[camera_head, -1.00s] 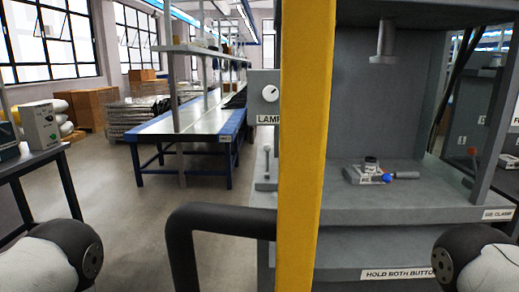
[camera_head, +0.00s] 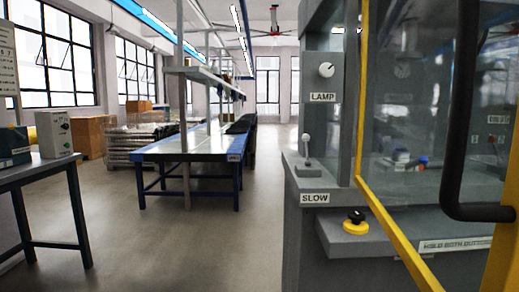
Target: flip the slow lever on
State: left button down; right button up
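The slow lever (camera_head: 306,148) is a small upright grey stem with a pale round knob. It stands on the left ledge of the grey press machine (camera_head: 344,82), above a label (camera_head: 315,198) reading SLOW. I cannot tell from this view whether it is on or off. Neither of my grippers is in view, and nothing touches the lever.
A yellow-framed clear guard door (camera_head: 385,232) with a black handle (camera_head: 449,150) covers the machine's front. A yellow-and-black button (camera_head: 356,221) and a LAMP knob (camera_head: 326,70) are nearby. A blue-edged bench (camera_head: 190,152) stands behind. Floor left of the machine is clear.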

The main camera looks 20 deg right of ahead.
aim_at(306, 138)
jog(key=i+j+z, duration=0.45)
jog(key=i+j, duration=0.4)
jog(key=i, duration=0.1)
